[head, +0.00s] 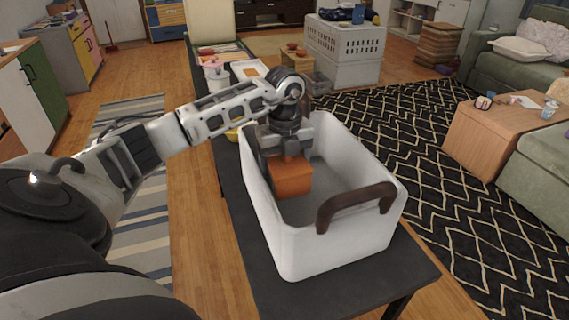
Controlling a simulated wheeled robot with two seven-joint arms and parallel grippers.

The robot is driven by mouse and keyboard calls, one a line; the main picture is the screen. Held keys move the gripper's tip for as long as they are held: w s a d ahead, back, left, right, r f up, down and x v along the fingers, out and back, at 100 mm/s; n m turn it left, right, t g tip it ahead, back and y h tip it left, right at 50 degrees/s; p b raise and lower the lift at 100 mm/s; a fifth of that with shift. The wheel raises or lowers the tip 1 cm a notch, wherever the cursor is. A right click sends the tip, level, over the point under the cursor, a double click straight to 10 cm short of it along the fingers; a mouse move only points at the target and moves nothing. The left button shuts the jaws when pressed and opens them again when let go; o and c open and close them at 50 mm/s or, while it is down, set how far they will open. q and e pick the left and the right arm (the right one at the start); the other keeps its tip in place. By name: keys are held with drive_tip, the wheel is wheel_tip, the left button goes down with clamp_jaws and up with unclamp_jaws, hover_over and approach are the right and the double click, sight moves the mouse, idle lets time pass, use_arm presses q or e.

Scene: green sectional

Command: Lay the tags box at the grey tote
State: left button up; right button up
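The grey tote (320,252) is a pale, deep open bin with brown handles, standing on a long dark table. An orange box (291,181), which seems to be the tags box, is inside the tote's opening near its left wall. No label is readable on it. My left gripper (287,157) reaches in over the tote's left rim from above, pointing down, and appears closed on the top of the box. Whether the box's underside touches the tote floor cannot be told. My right gripper is out of view.
The dark table (291,296) runs away from me, with a white tray (248,70) and a white bucket (216,77) beyond the tote. A grey crate (345,45) stands behind. A patterned rug lies right, with a wooden side table (490,140) and green sofa (510,72).

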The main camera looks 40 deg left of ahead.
use_arm(q)
wheel_tip(320, 180, down, 2)
drive_tip(key=shift+f+b, duration=0.15)
drive_tip(key=shift+b, duration=0.5)
wheel_tip(320, 180, down, 2)
drive_tip(key=shift+f+b, duration=0.15)
drive_tip(key=shift+b, duration=0.55)
drive_tip(key=shift+f+b, duration=0.55)
drive_tip(key=shift+f, duration=0.3)
drive_tip(key=shift+f+b, duration=0.95)
drive_tip(key=shift+f, duration=0.75)
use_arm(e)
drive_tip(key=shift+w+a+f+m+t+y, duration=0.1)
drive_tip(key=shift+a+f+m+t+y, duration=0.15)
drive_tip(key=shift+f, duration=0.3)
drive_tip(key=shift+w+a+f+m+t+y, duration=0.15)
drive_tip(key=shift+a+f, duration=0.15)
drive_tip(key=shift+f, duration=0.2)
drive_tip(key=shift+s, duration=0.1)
use_arm(q)
drive_tip(key=o, duration=1)
drive_tip(key=shift+o, duration=0.2)
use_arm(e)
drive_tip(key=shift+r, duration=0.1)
use_arm(q)
drive_tip(key=shift+r, duration=0.1)
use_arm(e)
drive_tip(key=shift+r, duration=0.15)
